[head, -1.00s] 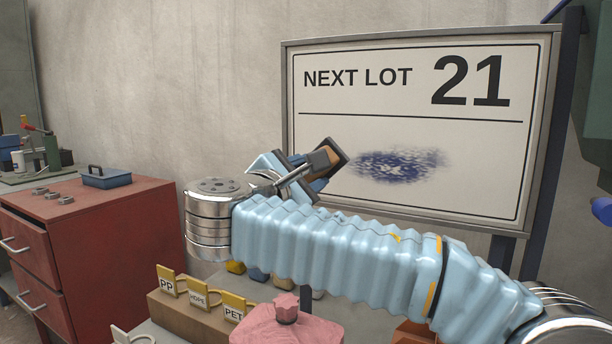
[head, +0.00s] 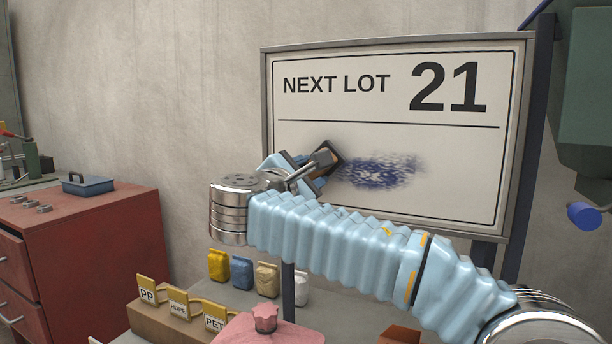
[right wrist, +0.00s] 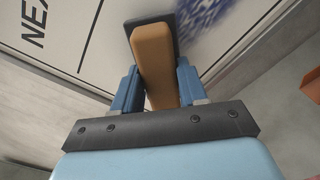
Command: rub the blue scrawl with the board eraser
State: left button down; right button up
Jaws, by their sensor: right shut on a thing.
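The blue scrawl (head: 385,172) is a dark, patchy smudge on the lower half of the white board (head: 440,140), under a black line. My right gripper (head: 318,168) is shut on the board eraser (head: 333,157), at the left end of the scrawl. In the right wrist view the eraser (right wrist: 154,62) has a tan body and a dark pad, held between two blue fingers. Its pad is at or very near the board, beside the scrawl (right wrist: 200,18); I cannot tell if it touches. My left gripper is not in view.
A red cabinet (head: 95,250) with a blue toolbox (head: 96,184) stands at the left. Below my arm are small bags (head: 242,272), labelled tags (head: 178,308) and a pink lidded object (head: 262,328). A green machine (head: 582,100) hangs at the right.

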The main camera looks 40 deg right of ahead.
jog(key=shift+w+d, duration=0.25)
jog(key=shift+d, duration=0.2)
dwell(0.6)
